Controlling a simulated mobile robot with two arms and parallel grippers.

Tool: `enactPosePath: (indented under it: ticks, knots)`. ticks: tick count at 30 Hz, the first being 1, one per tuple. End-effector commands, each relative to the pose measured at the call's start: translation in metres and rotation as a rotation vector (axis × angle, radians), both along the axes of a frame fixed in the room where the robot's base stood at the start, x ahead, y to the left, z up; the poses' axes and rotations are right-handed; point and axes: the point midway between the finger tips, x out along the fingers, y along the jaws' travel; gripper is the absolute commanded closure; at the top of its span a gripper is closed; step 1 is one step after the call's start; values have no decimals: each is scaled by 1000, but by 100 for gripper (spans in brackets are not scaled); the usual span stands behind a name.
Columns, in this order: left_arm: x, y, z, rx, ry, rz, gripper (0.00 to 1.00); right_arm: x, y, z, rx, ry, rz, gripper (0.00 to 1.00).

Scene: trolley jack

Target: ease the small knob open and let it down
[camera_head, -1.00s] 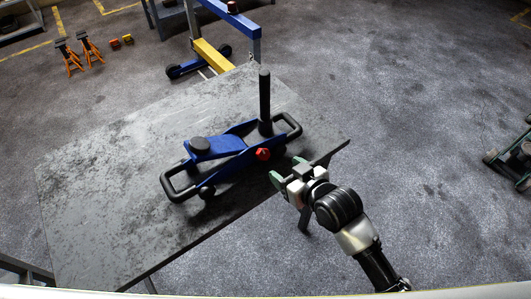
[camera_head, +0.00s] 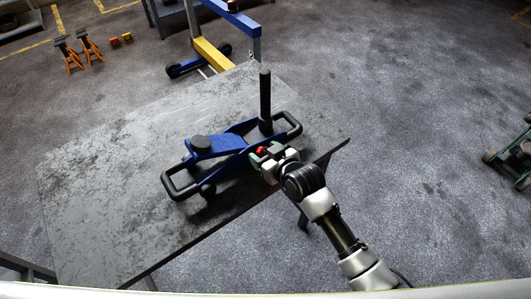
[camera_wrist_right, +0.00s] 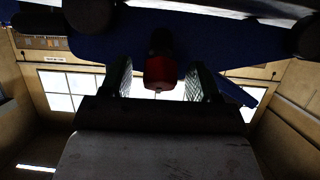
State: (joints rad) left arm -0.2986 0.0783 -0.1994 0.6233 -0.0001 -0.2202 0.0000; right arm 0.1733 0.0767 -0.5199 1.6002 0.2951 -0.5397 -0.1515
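The blue trolley jack (camera_head: 222,145) stands on the grey table, with its black saddle (camera_head: 200,142) at the left and an upright black handle (camera_head: 265,95) toward the right. The small red knob (camera_head: 261,151) is on the jack's near side, partly hidden by my right gripper. My right gripper (camera_head: 262,155) is at the knob. In the right wrist view, its two green fingers (camera_wrist_right: 160,82) are apart, one on each side of the red knob (camera_wrist_right: 160,72), with gaps visible between fingers and knob. My left gripper is not in view.
The table (camera_head: 100,190) has free room left of the jack. The jack's black end bars (camera_head: 180,185) stick out at both ends. A blue and yellow frame (camera_head: 213,55) stands behind the table. Orange stands (camera_head: 70,55) are on the floor at the far left.

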Motion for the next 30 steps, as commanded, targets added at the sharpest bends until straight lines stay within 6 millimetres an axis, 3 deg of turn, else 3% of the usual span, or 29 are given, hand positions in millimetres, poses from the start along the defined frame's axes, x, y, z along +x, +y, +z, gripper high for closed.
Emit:
enactPosePath:
  ticks: [1, 9, 20, 30]
  knots:
    - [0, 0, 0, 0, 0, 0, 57, 0, 0, 0, 0, 0, 0, 46]
    - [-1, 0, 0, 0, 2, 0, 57, 0, 0, 0, 0, 0, -1, 87]
    - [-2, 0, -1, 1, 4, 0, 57, 1, -2, 0, -41, -29, 46, 87]
    - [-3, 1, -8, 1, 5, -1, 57, 3, -3, 0, -188, -130, 220, 87]
